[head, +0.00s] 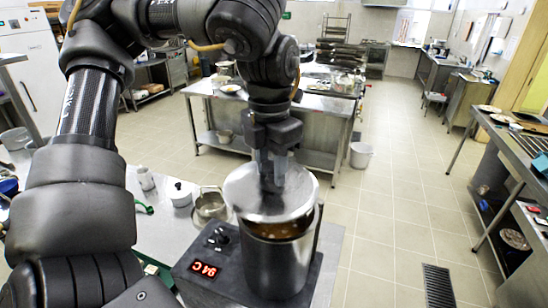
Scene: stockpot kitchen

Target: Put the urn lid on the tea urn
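The tea urn (278,267) is a steel cylinder on a dark base with a red display reading 94 C, at the front of the steel counter. My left gripper (272,168) comes down from above over the urn, its fingers closed around the middle of the round steel urn lid (245,198). The knob is hidden between the fingers. The lid is over the urn's mouth, its near edge apart from the front rim. Brownish contents show in the gap below the lid. I cannot tell whether the far edge touches the rim. My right gripper is not in view.
A small steel pot (210,206), a white lidded pot (181,194), a white jar (146,178) and a green-handled item (142,207) stand left of the urn. A steel table (318,110) stands behind.

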